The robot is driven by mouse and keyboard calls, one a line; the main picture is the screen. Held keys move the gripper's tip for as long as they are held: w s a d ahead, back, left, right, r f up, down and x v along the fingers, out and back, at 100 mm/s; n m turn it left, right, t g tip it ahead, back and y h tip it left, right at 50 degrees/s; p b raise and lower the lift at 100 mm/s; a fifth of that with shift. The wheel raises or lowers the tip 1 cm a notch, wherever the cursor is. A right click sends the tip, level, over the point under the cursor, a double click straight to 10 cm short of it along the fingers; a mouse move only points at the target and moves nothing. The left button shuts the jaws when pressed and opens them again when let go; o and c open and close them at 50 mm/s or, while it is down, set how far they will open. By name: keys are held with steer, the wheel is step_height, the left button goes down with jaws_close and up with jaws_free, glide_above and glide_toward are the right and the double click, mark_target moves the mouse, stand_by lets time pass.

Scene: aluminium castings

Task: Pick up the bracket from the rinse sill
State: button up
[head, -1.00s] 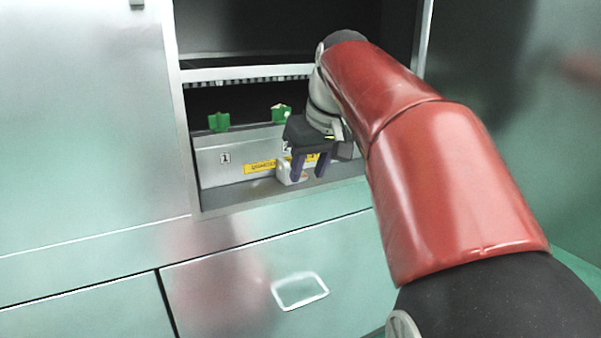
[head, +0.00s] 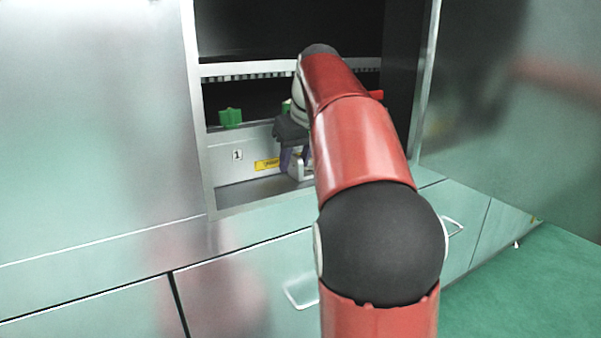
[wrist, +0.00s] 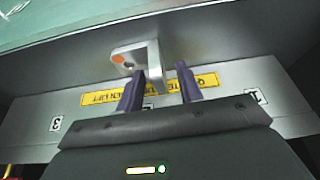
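The bracket (head: 298,173) is a small light-grey angled casting on the rinse sill (head: 245,193), in front of the labelled panel. In the wrist view the bracket (wrist: 142,52) shows an orange spot and a hole on one plate. My gripper (wrist: 160,70) is open, its two dark purple fingers spread apart. One upright plate of the bracket lies between the fingertips, nearer the left finger, which partly overlaps it in the picture. In the head view my gripper (head: 296,160) is at the bracket, partly hidden by my red arm. Contact cannot be told.
The panel (head: 237,167) behind the sill carries number labels and a yellow strip (head: 267,164). A green knob-like part (head: 230,117) stands above it. The opening has metal frame edges (head: 205,150) and a crossbar (head: 250,68). Drawers with handles (head: 300,291) lie below.

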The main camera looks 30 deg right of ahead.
steer(key=shift+f, duration=0.1)
steer(key=shift+c, duration=0.2)
jaws_close()
